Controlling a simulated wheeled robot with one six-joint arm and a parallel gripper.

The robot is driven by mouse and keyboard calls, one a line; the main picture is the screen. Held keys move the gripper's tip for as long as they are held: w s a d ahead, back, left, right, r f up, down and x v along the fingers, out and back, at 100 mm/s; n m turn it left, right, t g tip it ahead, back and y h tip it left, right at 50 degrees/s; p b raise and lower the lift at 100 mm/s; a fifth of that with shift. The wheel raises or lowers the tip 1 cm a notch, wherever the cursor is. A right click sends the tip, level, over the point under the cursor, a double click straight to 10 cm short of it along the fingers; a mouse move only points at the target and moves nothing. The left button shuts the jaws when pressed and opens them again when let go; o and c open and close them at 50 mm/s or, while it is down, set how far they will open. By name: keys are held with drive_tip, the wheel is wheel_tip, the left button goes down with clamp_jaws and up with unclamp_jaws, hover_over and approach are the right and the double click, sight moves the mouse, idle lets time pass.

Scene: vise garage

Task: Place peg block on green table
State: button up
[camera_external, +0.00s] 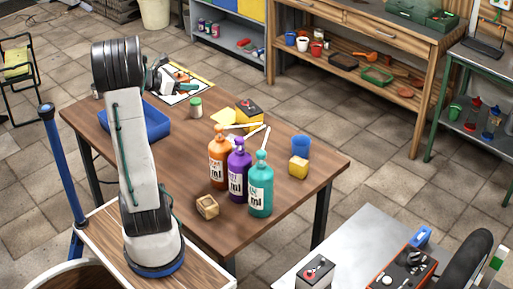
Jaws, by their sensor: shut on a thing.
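My arm rises from its base at the front left and bends over the brown wooden table. My gripper (163,78) is partly hidden behind the arm, above the table's far left part. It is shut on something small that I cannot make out. A small wooden block with a dark recess (207,206) sits near the table's front edge; I cannot tell if it is the peg block. A green-framed table (462,58) with a grey-green top stands at the far right, away from my arm.
The brown table (275,205) also bears orange, purple and teal bottles (238,176), a blue bin (156,122), a blue cup (301,146) and a yellow block (298,168). A wooden workbench (385,28) stands at the back. A grey table (350,245) is at the front right. Tiled floor lies between.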

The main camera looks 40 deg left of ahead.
drive_tip(key=w+d+m+g+h, duration=0.25)
drive_tip(key=w+d, duration=0.25)
drive_tip(key=d, duration=0.5)
drive_tip(key=w+d+m+g+h, duration=0.1)
drive_tip(key=w+d+m+h, duration=0.2)
drive_tip(key=w+d, duration=0.5)
drive_tip(key=w+d+m+g+h, duration=0.2)
drive_tip(key=w+d+m+h, duration=0.1)
drive_tip(key=d, duration=0.9)
drive_tip(key=s+d+m+g+h, duration=0.15)
drive_tip(key=d+m+g, duration=0.25)
drive_tip(key=d, duration=1.1)
drive_tip(key=s+d+m+g+h, duration=0.1)
drive_tip(key=s+d+m+g, duration=0.25)
drive_tip(key=d, duration=1.15)
drive_tip(key=f, duration=3.4)
drive_tip(key=shift+w, duration=0.35)
hover_over(389, 238)
drive_tip(key=shift+s+a+f, duration=0.1)
drive_tip(key=shift+a+f, duration=0.05)
drive_tip(key=shift+f, duration=0.65)
drive_tip(key=shift+w+f, duration=0.15)
drive_tip(key=shift+w, duration=0.05)
drive_tip(key=shift+f, duration=1.55)
